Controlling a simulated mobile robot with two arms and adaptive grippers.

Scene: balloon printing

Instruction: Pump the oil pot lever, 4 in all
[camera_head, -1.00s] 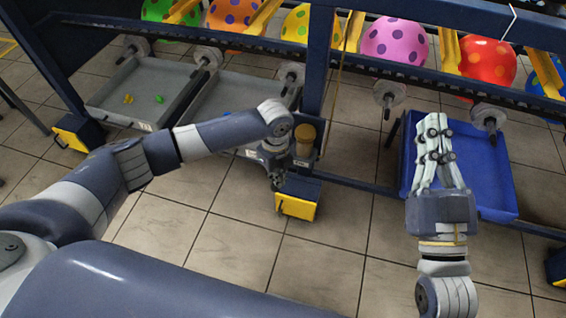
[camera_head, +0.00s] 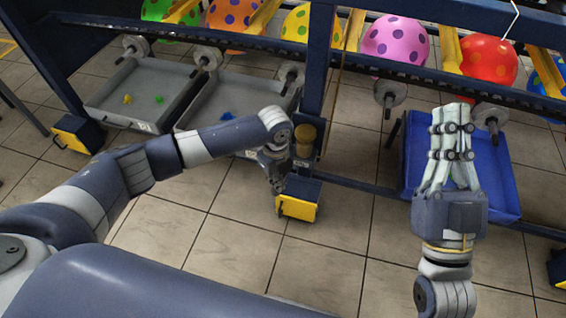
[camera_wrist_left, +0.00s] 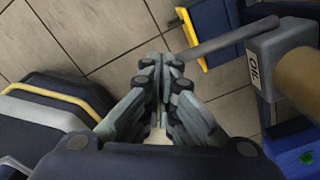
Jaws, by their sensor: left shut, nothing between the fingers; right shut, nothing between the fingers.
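The oil pot has a tan round top (camera_head: 306,133) and stands by the dark frame post. In the left wrist view its grey body with an OIL label (camera_wrist_left: 268,50) is at the upper right. Its grey lever (camera_wrist_left: 225,38) reaches left from the body, its end right beside my left fingertips; I cannot tell whether they touch. My left gripper (camera_head: 277,188) is shut and empty, pointing down beside the pot; it also shows in the left wrist view (camera_wrist_left: 160,65). My right gripper (camera_head: 452,108) is shut and empty, over the blue tray.
A yellow and dark foot block (camera_head: 298,206) sits below the pot. The blue tray (camera_head: 502,180) is at the right. Two grey trays (camera_head: 110,88) with small coloured pieces stand at the left. Polka-dot balloons (camera_head: 395,40) line the back. The front floor is clear.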

